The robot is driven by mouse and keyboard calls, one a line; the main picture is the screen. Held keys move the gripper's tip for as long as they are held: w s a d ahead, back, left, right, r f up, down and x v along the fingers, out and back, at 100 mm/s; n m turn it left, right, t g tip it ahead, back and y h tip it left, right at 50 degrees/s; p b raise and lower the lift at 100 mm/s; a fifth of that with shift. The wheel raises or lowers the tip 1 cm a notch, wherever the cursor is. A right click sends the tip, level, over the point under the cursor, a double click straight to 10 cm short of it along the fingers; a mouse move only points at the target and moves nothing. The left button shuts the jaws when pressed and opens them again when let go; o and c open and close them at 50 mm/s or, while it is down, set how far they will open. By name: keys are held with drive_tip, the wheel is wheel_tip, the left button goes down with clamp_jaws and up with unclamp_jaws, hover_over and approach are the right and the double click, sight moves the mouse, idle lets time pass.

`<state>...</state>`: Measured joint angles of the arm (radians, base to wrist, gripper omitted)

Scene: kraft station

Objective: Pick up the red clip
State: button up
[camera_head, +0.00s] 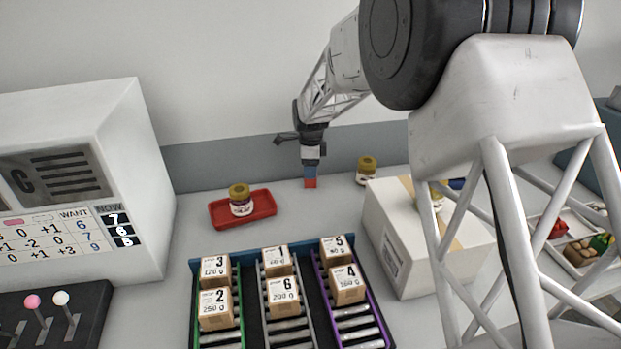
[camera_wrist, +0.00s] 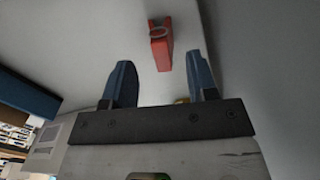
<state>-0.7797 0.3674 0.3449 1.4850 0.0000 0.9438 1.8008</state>
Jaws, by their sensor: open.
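The red clip (camera_wrist: 161,52) shows in the wrist view just past my fingertips, roughly centred between them, with a pale ring at its far end. In the head view the red clip (camera_head: 310,183) is a small red patch directly below the blue fingers of my gripper (camera_head: 311,173), near the back of the table. My gripper (camera_wrist: 159,62) is open, with a gap on both sides of the clip. I cannot tell whether the fingers overlap the clip in depth.
A red tray (camera_head: 264,211) with a jar (camera_head: 240,206) stands left of my gripper. Another jar (camera_head: 366,168) stands to the right, behind a white carton (camera_head: 405,262). In front is a roller rack (camera_head: 262,258) with several numbered boxes. Table around the clip is clear.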

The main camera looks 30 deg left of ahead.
drive_tip(key=shift+w+f, duration=0.1)
drive_tip(key=shift+f, duration=2)
drive_tip(key=shift+c, duration=0.3)
drive_tip(key=shift+a, duration=0.1)
clamp_jaws()
